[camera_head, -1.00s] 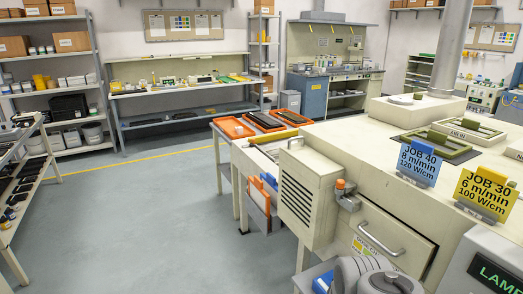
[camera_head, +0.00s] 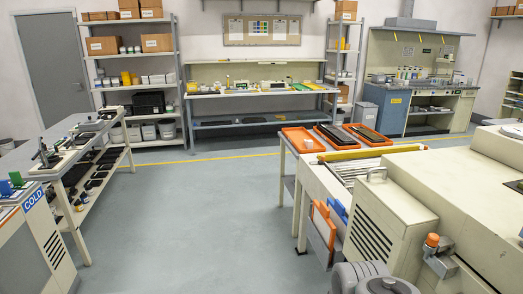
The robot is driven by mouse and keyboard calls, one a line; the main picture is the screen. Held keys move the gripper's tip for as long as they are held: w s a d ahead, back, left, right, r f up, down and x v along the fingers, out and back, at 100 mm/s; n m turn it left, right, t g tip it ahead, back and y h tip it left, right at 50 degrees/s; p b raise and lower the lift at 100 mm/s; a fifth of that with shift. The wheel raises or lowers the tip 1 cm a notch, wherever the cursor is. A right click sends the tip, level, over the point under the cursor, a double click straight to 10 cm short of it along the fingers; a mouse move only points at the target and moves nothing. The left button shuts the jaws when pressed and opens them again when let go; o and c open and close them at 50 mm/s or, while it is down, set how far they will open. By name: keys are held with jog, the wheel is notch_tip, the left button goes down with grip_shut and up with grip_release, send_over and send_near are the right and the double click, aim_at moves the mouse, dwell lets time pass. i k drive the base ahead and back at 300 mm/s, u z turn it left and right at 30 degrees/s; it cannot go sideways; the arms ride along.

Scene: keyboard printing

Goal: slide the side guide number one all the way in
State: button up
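I cannot pick out side guide number one in this view. The large cream machine (camera_head: 478,185) stands at the right, with a louvred box (camera_head: 388,225) on its near left side. A grey fixture with an orange knob (camera_head: 432,240) sits at its near side. A feed bed with pale slats (camera_head: 350,172) and a yellow bar (camera_head: 375,152) extends from the machine's far left. A grey rounded part of my arm (camera_head: 375,279) shows at the bottom edge. My gripper is not in view.
A bench with small tools (camera_head: 62,150) stands at the left, beside a cream unit marked COLD (camera_head: 38,235). Orange trays (camera_head: 303,140) lie on a table at the machine's far end. Orange and blue panels (camera_head: 325,222) hang beside the feed bed. The grey floor (camera_head: 200,230) between is clear.

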aim_at(338, 178)
jog(key=u, duration=0.6)
jog(key=i, duration=2.45)
jog(key=z, duration=0.65)
jog(key=i, duration=1.75)
jog(key=z, duration=0.85)
